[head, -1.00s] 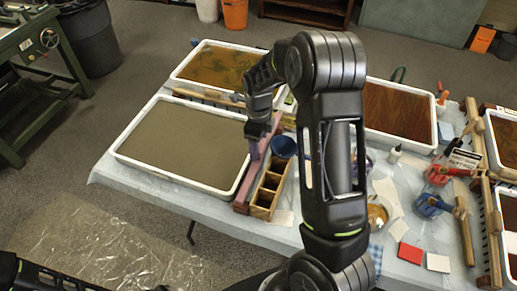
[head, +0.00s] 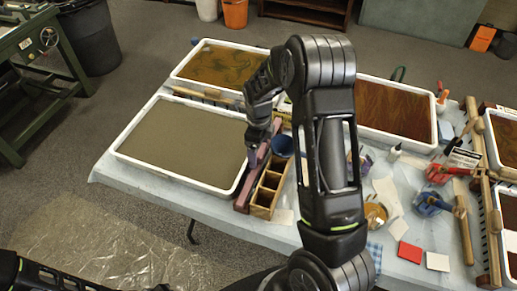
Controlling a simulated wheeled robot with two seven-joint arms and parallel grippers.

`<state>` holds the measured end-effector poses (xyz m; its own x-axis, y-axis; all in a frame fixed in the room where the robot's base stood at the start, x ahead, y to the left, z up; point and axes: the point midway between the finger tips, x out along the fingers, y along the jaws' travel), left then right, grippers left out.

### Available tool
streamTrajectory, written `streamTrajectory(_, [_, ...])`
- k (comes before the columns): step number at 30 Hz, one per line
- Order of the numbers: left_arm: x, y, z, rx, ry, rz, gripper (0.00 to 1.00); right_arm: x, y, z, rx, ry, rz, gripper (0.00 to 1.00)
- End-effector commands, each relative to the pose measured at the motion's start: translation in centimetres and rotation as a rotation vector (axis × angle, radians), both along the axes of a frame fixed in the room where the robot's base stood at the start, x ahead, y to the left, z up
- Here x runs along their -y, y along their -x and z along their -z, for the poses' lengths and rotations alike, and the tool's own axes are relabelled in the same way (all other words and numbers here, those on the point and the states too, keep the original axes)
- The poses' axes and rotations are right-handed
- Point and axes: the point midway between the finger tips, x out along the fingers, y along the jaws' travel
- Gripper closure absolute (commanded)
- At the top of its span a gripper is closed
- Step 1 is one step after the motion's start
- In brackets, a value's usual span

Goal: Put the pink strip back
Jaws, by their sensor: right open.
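The pink strip (head: 243,195) is a long mauve-pink bar. It lies along the right side of the front-left tray (head: 228,190), which holds a plain grey-brown bath. It is between that tray and a wooden compartment box (head: 261,212). My right gripper (head: 256,151) is open and points down over the strip's upper part, with its fingertips at or very near it. I cannot tell whether they touch it. My right wrist and arm hide part of the area behind. My left gripper is out of view; only part of my left arm shows at the bottom left.
A blue cup (head: 283,146) stands close right of my right gripper. A tray with swirled brown liquid (head: 180,75) is behind, and a red-brown tray (head: 433,147) is to the right. Jars, brushes and cards crowd the table's right part.

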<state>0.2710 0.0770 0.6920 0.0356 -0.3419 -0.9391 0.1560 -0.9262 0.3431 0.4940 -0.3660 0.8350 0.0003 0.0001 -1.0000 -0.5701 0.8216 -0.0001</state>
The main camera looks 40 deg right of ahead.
Motion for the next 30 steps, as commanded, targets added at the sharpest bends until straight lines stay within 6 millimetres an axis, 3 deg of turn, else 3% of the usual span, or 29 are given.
streamTrajectory(7, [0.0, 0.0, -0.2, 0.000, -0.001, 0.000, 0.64, 0.0, 0.0, -0.5, 0.001, 0.000, 0.000, 0.15])
streamTrajectory(11, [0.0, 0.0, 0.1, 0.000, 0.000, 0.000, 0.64, 0.0, -0.2, -1.9, 0.004, 0.001, -0.002, 0.15])
streamTrajectory(24, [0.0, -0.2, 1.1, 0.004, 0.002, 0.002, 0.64, 0.0, -0.1, -10.4, 0.004, -0.001, -0.001, 0.15])
streamTrajectory(30, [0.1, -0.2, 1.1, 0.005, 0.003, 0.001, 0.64, 0.0, 0.0, -12.2, 0.001, 0.000, 0.000, 0.15])
